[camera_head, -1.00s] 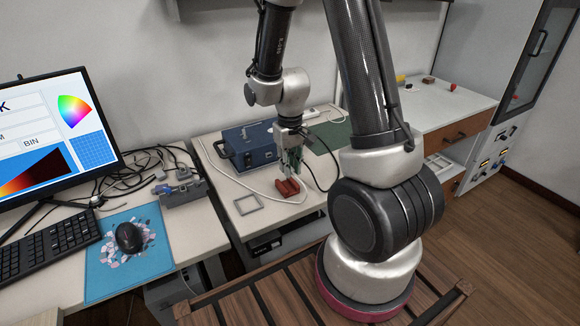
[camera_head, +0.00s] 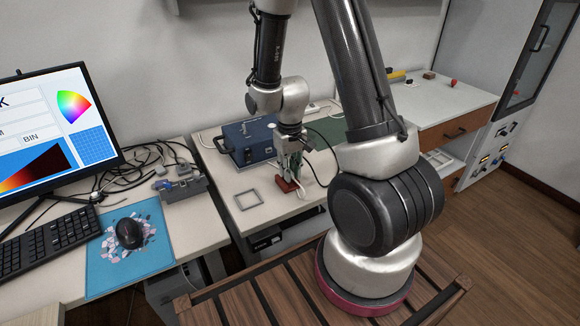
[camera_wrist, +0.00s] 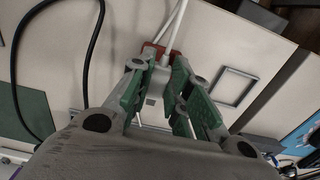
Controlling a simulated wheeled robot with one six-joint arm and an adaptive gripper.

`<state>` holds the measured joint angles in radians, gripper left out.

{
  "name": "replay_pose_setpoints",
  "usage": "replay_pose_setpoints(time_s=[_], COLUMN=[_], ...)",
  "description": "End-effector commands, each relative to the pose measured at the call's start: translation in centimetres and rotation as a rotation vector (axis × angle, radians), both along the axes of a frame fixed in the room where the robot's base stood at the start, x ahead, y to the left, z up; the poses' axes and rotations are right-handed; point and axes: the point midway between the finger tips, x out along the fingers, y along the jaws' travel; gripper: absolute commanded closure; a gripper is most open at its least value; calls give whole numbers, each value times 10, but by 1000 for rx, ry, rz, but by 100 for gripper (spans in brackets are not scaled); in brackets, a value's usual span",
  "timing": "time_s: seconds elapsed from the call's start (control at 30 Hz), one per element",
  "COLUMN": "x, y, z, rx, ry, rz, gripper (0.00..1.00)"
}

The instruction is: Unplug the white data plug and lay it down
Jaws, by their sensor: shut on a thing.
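My gripper (camera_head: 288,172) is over the middle table, pointing down. In the wrist view its green-padded fingers (camera_wrist: 158,88) are closed around a pale, narrow piece, the white data plug (camera_wrist: 160,76). A white cable (camera_wrist: 174,32) runs from there towards the top of the wrist view. A red block (camera_wrist: 152,48) lies just beyond the fingertips; it also shows in the head view (camera_head: 286,186), partly behind the fingers. The fingers hide most of the plug, and I cannot tell whether it touches the red block.
A blue instrument box (camera_head: 246,142) stands behind and left of my gripper. A grey square frame (camera_head: 248,199) lies on the table to the left. A black cable (camera_wrist: 88,62) loops beside the gripper. Bare table shows around the frame.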

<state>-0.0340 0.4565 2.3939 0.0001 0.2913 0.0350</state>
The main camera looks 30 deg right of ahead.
Motion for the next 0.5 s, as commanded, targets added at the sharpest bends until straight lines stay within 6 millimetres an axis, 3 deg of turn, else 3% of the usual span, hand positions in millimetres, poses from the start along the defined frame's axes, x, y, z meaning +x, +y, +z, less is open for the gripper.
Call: replay_pose_setpoints(time_s=[0.5], x=[0], y=[0], z=[-21], rx=[0], ry=[1], rz=[0], gripper=[100])
